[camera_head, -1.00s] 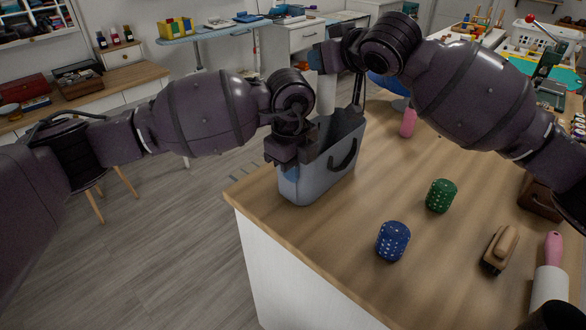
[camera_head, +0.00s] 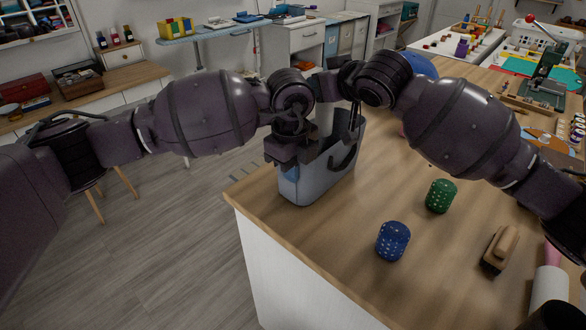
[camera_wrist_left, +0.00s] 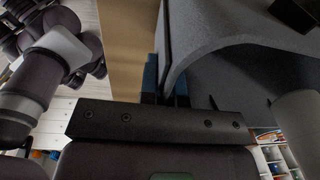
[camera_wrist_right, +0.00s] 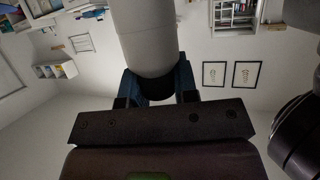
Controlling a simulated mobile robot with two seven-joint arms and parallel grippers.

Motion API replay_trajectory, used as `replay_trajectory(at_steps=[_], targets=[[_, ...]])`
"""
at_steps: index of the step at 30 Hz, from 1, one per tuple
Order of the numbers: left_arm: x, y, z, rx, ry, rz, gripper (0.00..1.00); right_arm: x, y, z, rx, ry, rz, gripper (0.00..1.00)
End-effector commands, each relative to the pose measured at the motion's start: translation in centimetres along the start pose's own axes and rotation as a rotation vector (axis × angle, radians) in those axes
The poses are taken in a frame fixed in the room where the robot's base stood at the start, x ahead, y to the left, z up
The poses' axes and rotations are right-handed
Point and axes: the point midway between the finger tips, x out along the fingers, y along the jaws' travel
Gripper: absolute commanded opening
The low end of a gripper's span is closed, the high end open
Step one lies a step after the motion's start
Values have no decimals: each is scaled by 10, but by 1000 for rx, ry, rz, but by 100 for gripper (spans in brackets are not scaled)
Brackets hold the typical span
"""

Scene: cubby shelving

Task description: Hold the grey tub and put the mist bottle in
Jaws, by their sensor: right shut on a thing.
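My right gripper (camera_wrist_right: 156,88) is shut on the dark neck of the pale mist bottle (camera_wrist_right: 145,38). In the head view the bottle (camera_head: 324,118) shows partly, at the tub's opening. My arms hide much of the rim, so its exact depth is unclear.
A wooden block-like tool (camera_head: 500,249) and a white roller (camera_head: 549,288) lie farther right. The worktop's left edge is close beside the tub.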

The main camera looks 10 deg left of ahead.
Motion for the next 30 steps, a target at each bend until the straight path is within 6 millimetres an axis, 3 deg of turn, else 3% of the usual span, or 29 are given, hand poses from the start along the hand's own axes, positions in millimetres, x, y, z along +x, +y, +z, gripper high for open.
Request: replay_trajectory(at_steps=[7, 8, 14, 23, 30], targets=[[0, 0, 0, 0, 0, 0, 0, 0, 0, 0, 0, 1, 0, 0], [0, 0, 0, 0, 0, 0, 0, 0, 0, 0, 0, 1, 0, 29], [0, 0, 0, 0, 0, 0, 0, 0, 0, 0, 0, 1, 0, 57], [0, 0, 0, 0, 0, 0, 0, -1, 0, 1, 0, 0, 1, 57], [0, 0, 0, 0, 0, 0, 0, -25, 0, 1, 0, 1, 0, 57]])
